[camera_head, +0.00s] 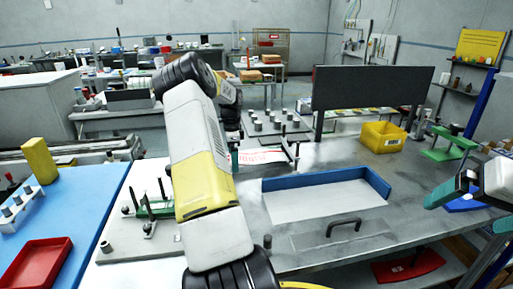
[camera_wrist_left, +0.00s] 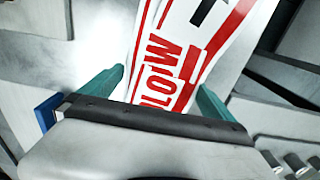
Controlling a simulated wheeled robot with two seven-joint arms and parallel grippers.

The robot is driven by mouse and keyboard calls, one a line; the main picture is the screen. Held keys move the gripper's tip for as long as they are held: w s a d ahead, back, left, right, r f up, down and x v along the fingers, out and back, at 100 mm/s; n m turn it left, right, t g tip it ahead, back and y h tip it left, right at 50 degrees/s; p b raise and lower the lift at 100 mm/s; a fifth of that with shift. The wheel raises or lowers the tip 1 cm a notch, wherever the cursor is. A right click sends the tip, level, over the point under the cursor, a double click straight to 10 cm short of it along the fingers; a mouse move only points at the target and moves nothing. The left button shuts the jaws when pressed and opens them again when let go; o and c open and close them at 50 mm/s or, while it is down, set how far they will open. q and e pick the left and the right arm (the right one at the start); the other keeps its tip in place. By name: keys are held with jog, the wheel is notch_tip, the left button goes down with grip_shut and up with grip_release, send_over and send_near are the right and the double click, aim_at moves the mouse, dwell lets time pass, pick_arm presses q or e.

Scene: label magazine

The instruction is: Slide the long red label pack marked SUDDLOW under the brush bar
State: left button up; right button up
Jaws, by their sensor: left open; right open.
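The label pack (camera_head: 262,157) is a long white strip with red stripes and red lettering. It lies on the grey bench, pointing right from my left gripper (camera_head: 235,159). In the left wrist view, the pack (camera_wrist_left: 172,65) shows the letters LOW. There the open teal fingers of my left gripper (camera_wrist_left: 162,80) stand on either side of it. The fingers' contact with the pack cannot be told. A thin dark bar on a post (camera_head: 296,155) stands by the pack's right end; I cannot tell if it is the brush bar. My right gripper (camera_head: 463,208) is open and empty at the right.
A blue-walled tray (camera_head: 330,184) lies in front of the pack, with a black handle (camera_head: 343,224) nearer. A yellow bin (camera_head: 383,137) and dark panel (camera_head: 372,88) stand behind. A green stand (camera_head: 450,143) is at right. My left arm hides part of the bench.

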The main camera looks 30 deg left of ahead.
aim_at(260, 158)
pick_arm(q)
jog(key=shift+f, duration=0.55)
jog(key=shift+r, duration=0.1)
jog(key=c, duration=1.9)
jog(key=shift+w+d, duration=1.15)
jog(key=shift+d, duration=0.2)
jog(key=shift+w+d, duration=1.15)
jog(key=shift+d, duration=0.25)
jog(key=shift+w+d, duration=1.15)
jog(key=shift+d, duration=0.2)
jog(key=o, duration=1.9)
